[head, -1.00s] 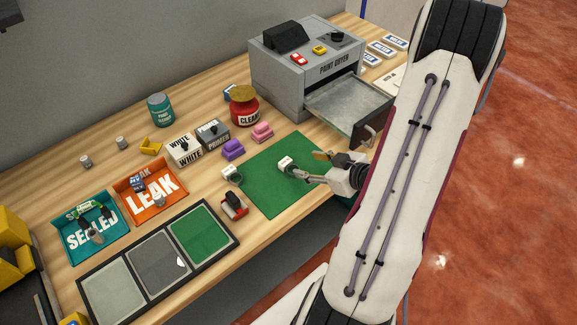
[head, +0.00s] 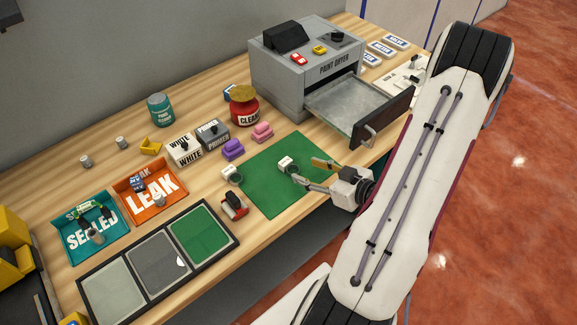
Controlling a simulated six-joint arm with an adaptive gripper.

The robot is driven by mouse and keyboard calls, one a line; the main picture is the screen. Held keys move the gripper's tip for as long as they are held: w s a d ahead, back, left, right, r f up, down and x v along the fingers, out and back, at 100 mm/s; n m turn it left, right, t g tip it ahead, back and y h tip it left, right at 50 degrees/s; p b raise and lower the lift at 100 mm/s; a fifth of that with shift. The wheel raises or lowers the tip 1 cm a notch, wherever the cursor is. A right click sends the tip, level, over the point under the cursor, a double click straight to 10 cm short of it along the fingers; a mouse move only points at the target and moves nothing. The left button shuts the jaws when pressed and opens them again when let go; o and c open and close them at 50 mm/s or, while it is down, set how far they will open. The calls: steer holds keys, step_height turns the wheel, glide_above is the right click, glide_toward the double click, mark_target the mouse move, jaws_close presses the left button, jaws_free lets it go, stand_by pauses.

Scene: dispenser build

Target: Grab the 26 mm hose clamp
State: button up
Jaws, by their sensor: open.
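I cannot pick out the 26 mm hose clamp for sure at this size. A small white round part (head: 286,163) sits on the green mat (head: 268,195). A white and grey ring-like part (head: 231,176) stands at the mat's left edge. Small grey metal cylinders stand at the back left, one of them here (head: 86,161). My gripper (head: 304,168) is open over the right part of the mat, with its fingers pointing left towards the white round part. I cannot tell whether a fingertip touches it. Nothing shows held.
The grey paint dryer (head: 290,75) has its drawer (head: 345,108) pulled out behind my gripper. A white board (head: 405,75) with small parts lies at the back right. The LEAK tray (head: 165,200), SEALED tray (head: 75,245) and a framed three-pad tray (head: 115,262) fill the left.

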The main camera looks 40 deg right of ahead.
mark_target(288, 163)
steer(key=shift+x, duration=0.95)
steer(key=shift+w, duration=0.2)
steer(key=shift+w+a+f, duration=0.15)
steer(key=shift+w+a, duration=0.1)
steer(key=shift+w, duration=0.45)
steer(key=shift+w+a+f, duration=0.2)
steer(key=shift+w, duration=0.55)
steer(key=shift+x, duration=0.95)
steer(key=c, duration=1.2)
